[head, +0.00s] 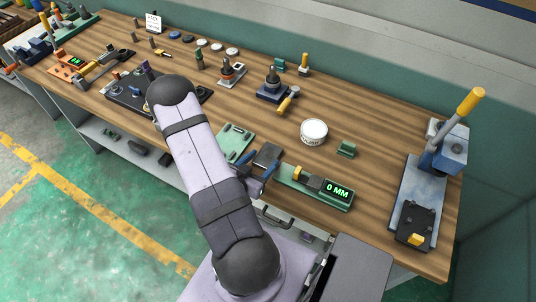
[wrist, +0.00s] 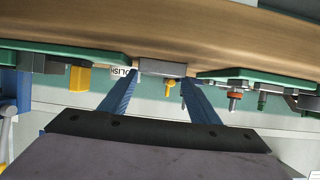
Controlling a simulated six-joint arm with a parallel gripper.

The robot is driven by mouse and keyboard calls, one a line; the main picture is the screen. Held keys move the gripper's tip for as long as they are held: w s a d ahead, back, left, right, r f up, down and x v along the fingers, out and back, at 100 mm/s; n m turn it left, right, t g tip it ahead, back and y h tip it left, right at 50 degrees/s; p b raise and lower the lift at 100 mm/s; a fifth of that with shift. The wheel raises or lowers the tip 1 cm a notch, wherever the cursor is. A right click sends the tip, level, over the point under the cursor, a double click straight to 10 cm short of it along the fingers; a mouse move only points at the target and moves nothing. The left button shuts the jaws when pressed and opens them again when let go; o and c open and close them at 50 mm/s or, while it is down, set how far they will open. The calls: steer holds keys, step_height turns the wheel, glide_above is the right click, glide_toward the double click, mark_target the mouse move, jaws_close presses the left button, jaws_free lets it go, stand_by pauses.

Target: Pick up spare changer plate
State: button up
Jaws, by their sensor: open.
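A small dark grey plate (head: 267,156), which looks like the spare changer plate, lies on the wooden bench near its front edge. It sits between a green plate with holes (head: 235,143) and a green gauge base reading "0 MM" (head: 315,186). My gripper (head: 257,168) has blue fingers and is open at the near side of the dark plate. In the wrist view the grey plate (wrist: 162,69) shows edge-on between and beyond my open fingertips (wrist: 160,82). Nothing is held. Whether the fingers touch the plate cannot be told.
A white round tin (head: 314,131) and a small green block (head: 346,149) stand behind the gauge. A blue lever press (head: 446,150) stands at the right end. Tools crowd the bench to the left. Bare wood (head: 385,150) lies before the press.

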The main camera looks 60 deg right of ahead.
mark_target(265, 158)
steer(key=shift+x, duration=1.3)
steer(key=c, duration=1.2)
steer(key=shift+r, duration=0.15)
steer(key=shift+r, duration=1.35)
step_height(265, 158, up, 6)
steer(key=shift+f+p, duration=0.1)
steer(key=shift+p, duration=0.3)
steer(key=shift+r+p, duration=0.55)
steer(key=shift+r, duration=0.1)
